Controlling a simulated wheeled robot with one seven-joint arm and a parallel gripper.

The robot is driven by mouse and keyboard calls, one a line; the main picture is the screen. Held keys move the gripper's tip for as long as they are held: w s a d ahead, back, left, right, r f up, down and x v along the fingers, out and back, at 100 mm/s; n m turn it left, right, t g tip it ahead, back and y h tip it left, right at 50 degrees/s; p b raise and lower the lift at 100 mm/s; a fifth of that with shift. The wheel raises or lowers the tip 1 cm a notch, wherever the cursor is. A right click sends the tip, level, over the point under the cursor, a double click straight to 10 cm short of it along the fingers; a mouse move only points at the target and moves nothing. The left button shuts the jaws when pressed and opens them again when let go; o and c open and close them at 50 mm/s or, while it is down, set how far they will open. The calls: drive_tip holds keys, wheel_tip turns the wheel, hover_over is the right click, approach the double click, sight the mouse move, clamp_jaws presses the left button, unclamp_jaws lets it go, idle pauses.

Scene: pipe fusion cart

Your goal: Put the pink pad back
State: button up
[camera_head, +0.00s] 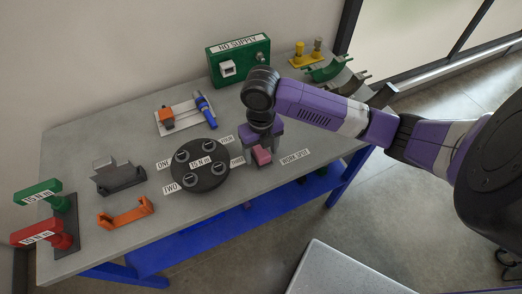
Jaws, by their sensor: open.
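The pink pad (262,156) is a small block near the front edge of the grey table, just left of the WORK SPOT label (295,159). My gripper (261,153) points down over the pad and is open. Its fingers are around or right beside the pad, and contact cannot be made out. The wrist hides part of the pad's top and the tabletop behind it.
A round dark plate (200,181) with several fittings and labels lies just left of my gripper. A green NO SUPPLY box (239,62) stands behind. An orange bracket (126,213), a grey block (117,176) and red and green handled tools (38,234) are at the left.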

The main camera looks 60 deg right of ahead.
sight(261, 150)
wheel_tip(261, 150, up, 12)
drive_tip(key=b, duration=0.2)
drive_tip(key=w+a+r+m+t+y, duration=0.3)
drive_tip(key=w+a+m+t, duration=0.15)
drive_tip(key=a, duration=0.55)
drive_tip(key=w+a+r+m+t+y, duration=0.2)
drive_tip(key=w+a+r+m+t, duration=0.3)
drive_tip(key=a, duration=0.5)
drive_tip(key=w+a+r+m+t+y, duration=0.2)
drive_tip(key=w+a+m+t+y, duration=0.15)
drive_tip(key=w+a+m, duration=0.5)
drive_tip(key=s+d+f+m+t+h, duration=0.1)
drive_tip(key=s+f+m+h, duration=0.35)
drive_tip(key=s, duration=0.45)
drive_tip(key=s+d+f+m+t+h, duration=0.1)
drive_tip(key=s+f+m+h, duration=0.2)
drive_tip(key=s+f+m, duration=0.45)
drive_tip(key=s+d+r, duration=0.1)
drive_tip(key=s+d, duration=0.3)
drive_tip(key=s, duration=0.6)
drive_tip(key=s+d+r+h, duration=0.1)
drive_tip(key=s+d, duration=0.2)
drive_tip(key=s, duration=0.7)
drive_tip(key=shift+d+n, duration=0.4)
